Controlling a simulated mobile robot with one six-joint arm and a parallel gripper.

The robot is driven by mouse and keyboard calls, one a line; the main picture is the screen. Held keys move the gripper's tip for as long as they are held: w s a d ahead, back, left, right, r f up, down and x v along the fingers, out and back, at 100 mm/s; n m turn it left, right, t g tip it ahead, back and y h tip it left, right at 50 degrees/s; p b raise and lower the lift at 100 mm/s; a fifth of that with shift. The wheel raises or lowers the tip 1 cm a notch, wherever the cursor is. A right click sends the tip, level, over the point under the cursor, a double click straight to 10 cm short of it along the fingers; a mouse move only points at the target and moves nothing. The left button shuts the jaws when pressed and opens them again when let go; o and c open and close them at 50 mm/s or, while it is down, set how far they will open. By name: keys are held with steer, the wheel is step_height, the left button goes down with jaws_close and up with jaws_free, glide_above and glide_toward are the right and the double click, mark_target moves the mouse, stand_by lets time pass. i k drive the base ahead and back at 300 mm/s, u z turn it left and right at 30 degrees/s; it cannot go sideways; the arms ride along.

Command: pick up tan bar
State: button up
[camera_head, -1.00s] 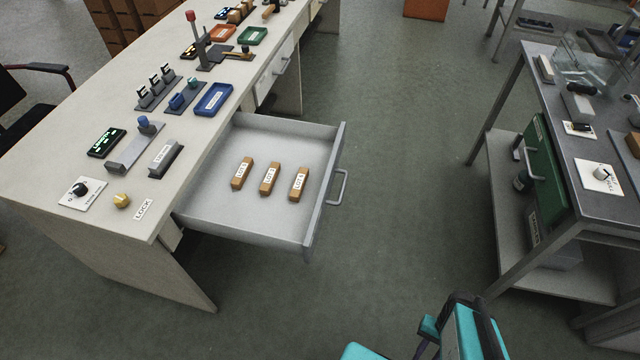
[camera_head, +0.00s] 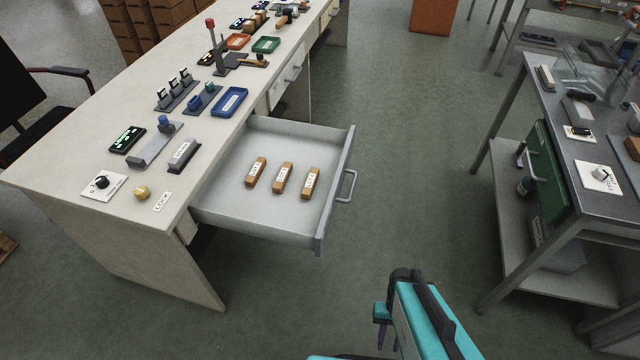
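Three tan bars lie side by side in an open grey drawer (camera_head: 235,195) under the desk: a left one (camera_head: 257,172), a middle one (camera_head: 282,179) and a right one (camera_head: 311,184). Each has a white label on top, too small to read surely. My teal arm is at the bottom of the picture, below and to the right of the drawer. My gripper (camera_head: 385,338) seems to be the small dark part at its left side, apart from the bars. Its finger gap is not clear.
The desk (camera_head: 60,165) above the drawer carries a blue tray (camera_head: 230,101), a yellow knob (camera_head: 142,192) and several small fixtures. The drawer handle (camera_head: 349,186) juts to the right. A metal cart (camera_head: 565,150) stands at right; the floor between is clear.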

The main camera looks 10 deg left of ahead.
mark_target(309, 187)
steer(key=u, duration=0.65)
